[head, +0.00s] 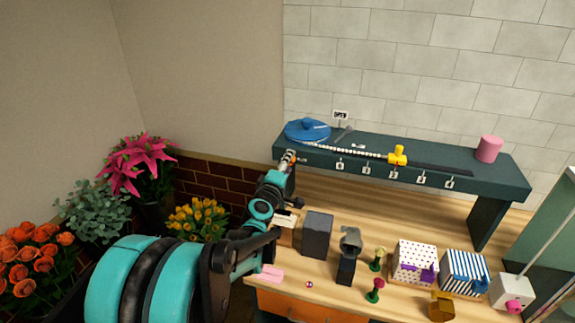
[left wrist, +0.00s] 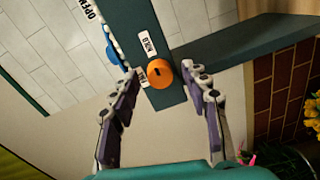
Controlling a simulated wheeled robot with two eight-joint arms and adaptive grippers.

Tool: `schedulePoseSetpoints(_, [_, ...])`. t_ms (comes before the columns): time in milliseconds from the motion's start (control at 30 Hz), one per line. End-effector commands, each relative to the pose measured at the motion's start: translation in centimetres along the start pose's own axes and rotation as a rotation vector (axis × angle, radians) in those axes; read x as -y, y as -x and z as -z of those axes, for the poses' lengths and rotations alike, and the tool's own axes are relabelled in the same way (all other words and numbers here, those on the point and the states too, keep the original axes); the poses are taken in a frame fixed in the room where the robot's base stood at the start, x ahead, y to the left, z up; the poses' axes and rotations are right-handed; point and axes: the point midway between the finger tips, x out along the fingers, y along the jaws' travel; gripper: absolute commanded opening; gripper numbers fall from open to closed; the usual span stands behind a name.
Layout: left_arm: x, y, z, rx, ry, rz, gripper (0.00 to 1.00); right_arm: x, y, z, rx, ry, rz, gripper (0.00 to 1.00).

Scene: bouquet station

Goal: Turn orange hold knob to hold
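The orange knob (left wrist: 160,74) is on the front face of the dark green shelf (left wrist: 150,35), near its end, with a dark mark at its centre. A white label reading HOLD (left wrist: 145,42) sits above it in the left wrist view. A smaller label (left wrist: 142,77), hard to read, lies just left of it. My left gripper (left wrist: 157,76) is open, one finger on each side of the knob; whether either touches it I cannot tell. In the head view my left gripper (head: 287,162) is at the shelf's left end and largely hides the knob. My right gripper is not in view.
On the shelf (head: 450,170) are a blue disc (head: 307,130), a beaded chain, a yellow slider (head: 397,156) and a pink cylinder (head: 489,149). The wooden counter (head: 330,291) below holds boxes, spools and a dark stand. Potted flowers (head: 137,163) stand at the left.

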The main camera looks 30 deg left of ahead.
Motion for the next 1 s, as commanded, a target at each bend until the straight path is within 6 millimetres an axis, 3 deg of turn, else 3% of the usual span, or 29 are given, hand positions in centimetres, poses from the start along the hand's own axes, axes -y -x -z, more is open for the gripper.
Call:
schedulePoseSetpoints(367, [0.0,0.9,0.1,-0.001,0.001,0.000,0.47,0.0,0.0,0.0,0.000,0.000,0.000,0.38])
schedulePoseSetpoints(800, [0.0,9.6,0.1,-0.002,0.001,0.000,0.47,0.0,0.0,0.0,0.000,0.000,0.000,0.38])
schedulePoseSetpoints(1000, [0.0,11.6,0.0,0.000,0.000,0.000,0.47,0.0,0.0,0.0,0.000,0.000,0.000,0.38])
